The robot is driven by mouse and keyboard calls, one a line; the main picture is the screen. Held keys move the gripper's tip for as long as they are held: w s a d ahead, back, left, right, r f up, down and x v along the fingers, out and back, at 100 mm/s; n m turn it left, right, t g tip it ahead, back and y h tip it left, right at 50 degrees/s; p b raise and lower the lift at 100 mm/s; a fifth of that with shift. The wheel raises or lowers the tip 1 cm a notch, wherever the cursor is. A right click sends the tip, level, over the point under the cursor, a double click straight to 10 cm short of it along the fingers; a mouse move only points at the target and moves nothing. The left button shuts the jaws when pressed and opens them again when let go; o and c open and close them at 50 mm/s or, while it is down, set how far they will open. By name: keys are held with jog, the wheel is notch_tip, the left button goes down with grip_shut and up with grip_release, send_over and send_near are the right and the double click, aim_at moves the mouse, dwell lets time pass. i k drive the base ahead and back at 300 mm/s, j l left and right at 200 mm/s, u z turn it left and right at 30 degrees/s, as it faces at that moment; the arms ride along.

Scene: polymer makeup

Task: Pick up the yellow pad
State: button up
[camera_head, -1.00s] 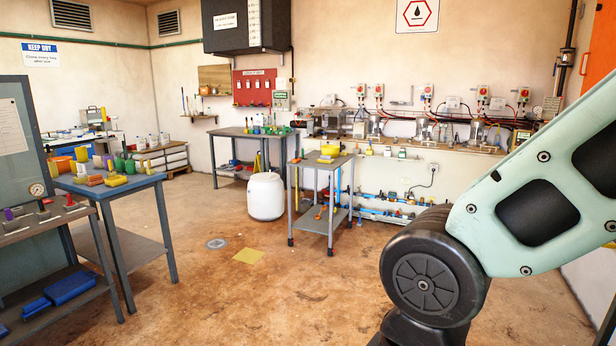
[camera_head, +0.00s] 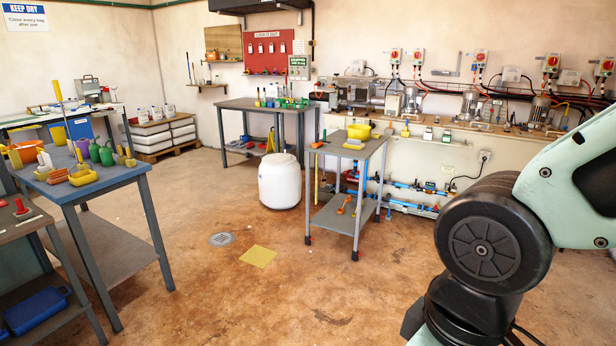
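A flat yellow square pad (camera_head: 259,256) lies on the brown floor near the middle of the view, just right of a round floor drain. It lies apart from the white drum and the wheeled cart. Part of my arm shows at the right of the view. My gripper is out of view, so its state and its distance from the pad do not show.
A white drum (camera_head: 279,181) and a grey cart (camera_head: 343,152) stand beyond the pad. A floor drain (camera_head: 221,239) lies left of it. A blue-topped table (camera_head: 110,183) with several small items stands at the left. The floor around the pad is clear.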

aim_at(350, 144)
jog(key=i, duration=2.35)
jog(key=i+z, duration=0.15)
jog(key=i, duration=0.35)
jog(key=i+j+z, duration=0.15)
jog(key=i, duration=0.35)
jog(key=i+j+z, duration=0.15)
jog(key=i, duration=0.3)
jog(key=i+j+z, duration=0.2)
jog(key=i, duration=0.3)
jog(key=i+j+z, duration=0.4)
jog(key=i+j, duration=0.1)
jog(key=i, duration=0.05)
